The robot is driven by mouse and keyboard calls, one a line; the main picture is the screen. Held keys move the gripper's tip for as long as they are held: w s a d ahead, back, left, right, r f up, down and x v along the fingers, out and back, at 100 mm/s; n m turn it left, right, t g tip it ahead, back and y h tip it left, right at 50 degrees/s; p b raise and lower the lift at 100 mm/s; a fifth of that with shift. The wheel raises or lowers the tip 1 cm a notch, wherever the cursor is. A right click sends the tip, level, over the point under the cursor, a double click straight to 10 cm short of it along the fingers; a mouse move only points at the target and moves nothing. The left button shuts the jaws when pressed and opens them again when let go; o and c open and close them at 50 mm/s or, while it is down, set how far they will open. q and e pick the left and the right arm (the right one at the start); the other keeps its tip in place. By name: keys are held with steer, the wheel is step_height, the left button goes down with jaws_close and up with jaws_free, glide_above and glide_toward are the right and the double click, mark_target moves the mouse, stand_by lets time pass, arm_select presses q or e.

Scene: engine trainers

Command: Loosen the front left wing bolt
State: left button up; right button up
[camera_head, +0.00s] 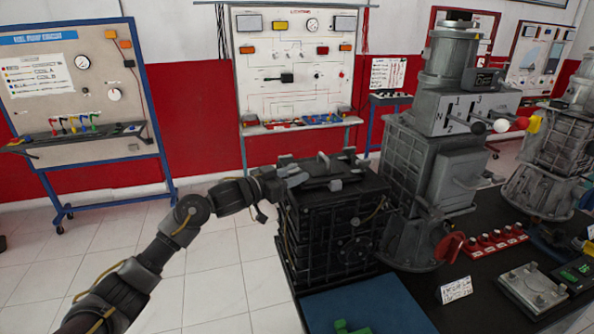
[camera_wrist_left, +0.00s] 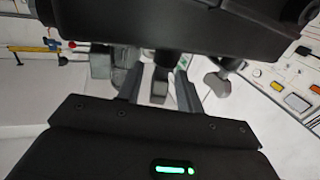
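The black engine unit (camera_head: 335,225) stands on the dark table, with a cover and several grey wing bolts on top. My left gripper (camera_head: 291,179) is at the near left corner of this cover, where the front left wing bolt is mostly hidden behind it. In the left wrist view my gripper (camera_wrist_left: 159,92) has its two fingers apart, with a dark upright piece (camera_wrist_left: 160,82), probably the wing bolt, between them; contact cannot be told. Another grey wing bolt (camera_wrist_left: 218,82) shows to the right of the fingers. My right gripper is not in view.
A large grey gearbox unit (camera_head: 432,160) stands close to the right of the engine unit. A blue mat (camera_head: 375,305) with a green piece lies in front. A red switch strip (camera_head: 495,242) lies further right. Tiled floor is free at left.

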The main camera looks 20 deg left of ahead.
arm_select(q)
steer(key=shift+w+d, duration=0.4)
jaws_close()
